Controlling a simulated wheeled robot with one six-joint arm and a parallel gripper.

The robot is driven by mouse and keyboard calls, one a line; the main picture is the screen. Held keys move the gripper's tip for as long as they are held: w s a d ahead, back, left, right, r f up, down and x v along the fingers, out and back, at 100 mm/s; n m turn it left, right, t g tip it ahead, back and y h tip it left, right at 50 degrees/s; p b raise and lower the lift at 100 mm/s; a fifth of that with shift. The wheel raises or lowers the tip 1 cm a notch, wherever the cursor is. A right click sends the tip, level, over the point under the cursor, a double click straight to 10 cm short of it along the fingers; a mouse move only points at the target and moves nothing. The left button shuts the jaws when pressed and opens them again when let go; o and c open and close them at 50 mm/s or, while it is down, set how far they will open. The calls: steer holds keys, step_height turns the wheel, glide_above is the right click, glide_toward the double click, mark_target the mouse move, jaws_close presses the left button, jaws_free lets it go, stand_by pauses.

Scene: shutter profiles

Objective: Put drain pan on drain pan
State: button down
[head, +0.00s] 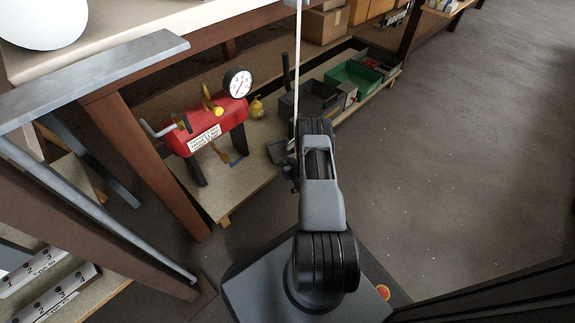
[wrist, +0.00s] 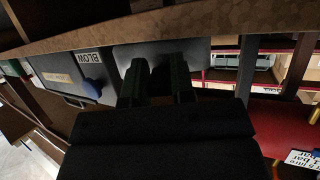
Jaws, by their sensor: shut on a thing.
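My gripper (wrist: 159,72) shows in the wrist view as two dark fingers. They reach a plain grey surface (wrist: 199,52), which seems to be the side of the pan they are shut on; its full shape is hidden. In the head view my gripper (head: 284,152) is partly hidden by my arm, beside the lower shelf. A dark grey open tray (head: 318,92) stands on that shelf just beyond it, and a green tray (head: 350,76) stands further back. I cannot tell for sure which of these are the drain pans.
A red tank (head: 208,122) with a round gauge (head: 238,83) stands on the lower shelf (head: 232,203), left of my gripper. A small yellow object (head: 256,107) is near it. A brown table leg (head: 150,170) stands in front. Grey floor (head: 470,150) is open on the right.

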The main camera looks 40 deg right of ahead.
steer(key=shift+w+r, duration=0.1)
steer(key=shift+r, duration=0.05)
steer(key=c, duration=1)
jaws_free()
steer(key=shift+f, duration=0.2)
steer(key=shift+o, duration=0.2)
steer(key=shift+r, duration=0.1)
